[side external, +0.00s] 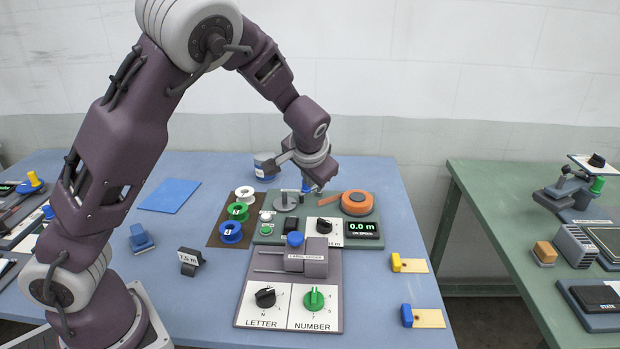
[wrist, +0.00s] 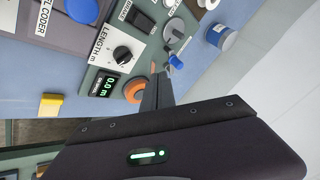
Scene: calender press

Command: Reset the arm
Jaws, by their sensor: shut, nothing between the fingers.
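My gripper (side external: 314,188) is shut and empty. It hangs over the back part of the green-grey machine panel, left of the orange reel (side external: 357,203). In the wrist view the closed fingers (wrist: 157,92) show beside the orange reel (wrist: 136,91). The panel's display (side external: 364,228) reads 0.0 m, with a black length knob (side external: 324,226) beside it. In front is the label coder block (side external: 306,257) with a blue knob (side external: 295,239). The black LETTER knob (side external: 265,297) and green NUMBER knob (side external: 314,300) are nearest the front.
White, green and blue spools (side external: 231,232) stand on a brown mat left of the panel. A blue sheet (side external: 169,195), a 7.5 m sign (side external: 190,261) and yellow and blue blocks on cards (side external: 410,264) lie around. A green table (side external: 510,235) stands at right.

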